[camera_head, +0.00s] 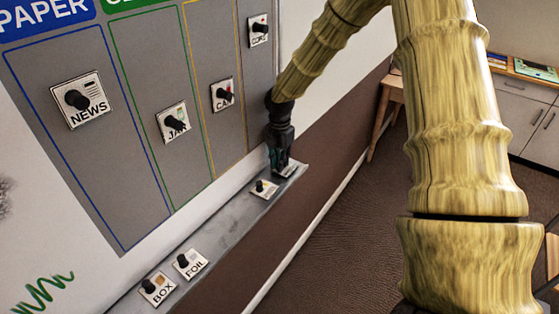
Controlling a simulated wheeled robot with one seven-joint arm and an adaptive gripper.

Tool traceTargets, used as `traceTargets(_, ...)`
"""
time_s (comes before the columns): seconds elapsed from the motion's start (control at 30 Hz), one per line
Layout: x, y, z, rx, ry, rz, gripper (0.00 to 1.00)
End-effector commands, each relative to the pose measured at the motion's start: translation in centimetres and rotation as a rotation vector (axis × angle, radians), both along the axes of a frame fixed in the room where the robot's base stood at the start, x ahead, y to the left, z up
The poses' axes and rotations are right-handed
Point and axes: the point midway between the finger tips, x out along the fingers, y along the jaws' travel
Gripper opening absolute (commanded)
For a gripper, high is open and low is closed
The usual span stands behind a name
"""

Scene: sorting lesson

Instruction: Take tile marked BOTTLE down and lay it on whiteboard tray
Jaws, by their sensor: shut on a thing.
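My gripper (279,163) is at the far end of the whiteboard tray (222,227), pointing down. It is shut on a small white tile (289,170), which is at the tray surface; whether it rests flat there I cannot tell. The gripper hides part of this tile and its marking cannot be read, so I cannot confirm that it is BOTTLE. Another tile (264,189) with a black knob lies on the tray just nearer; its marking is too small to read.
The FOIL tile (190,264) and BOX tile (158,289) lie at the tray's near end. The NEWS tile (92,106), JAR tile (178,128), CAN tile (223,97) and another tile (258,30) hang on the whiteboard. Tray space between FOIL and the unread tile is clear. A wooden stool (388,100) stands beyond.

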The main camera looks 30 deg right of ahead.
Motion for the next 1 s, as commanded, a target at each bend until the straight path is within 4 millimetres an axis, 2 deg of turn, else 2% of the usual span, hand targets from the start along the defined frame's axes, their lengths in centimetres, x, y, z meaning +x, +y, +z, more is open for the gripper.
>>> traceTargets(0.4,0.01,0.0,-0.06,0.0,0.0,0.0,0.0)
traceTargets(0.43,0.01,0.0,-0.06,0.0,0.0,0.0,0.18)
traceTargets(0.53,0.01,0.01,-0.06,0.0,0.0,0.0,0.37)
traceTargets(0.57,0.01,0.01,-0.06,0.0,0.0,0.0,0.4)
traceTargets(0.77,0.0,0.01,-0.07,0.0,0.0,0.0,0.4)
traceTargets(0.9,0.0,0.01,-0.07,0.0,0.0,0.0,0.58)
traceTargets(1.0,0.02,0.03,-0.06,0.0,0.0,0.0,0.58)
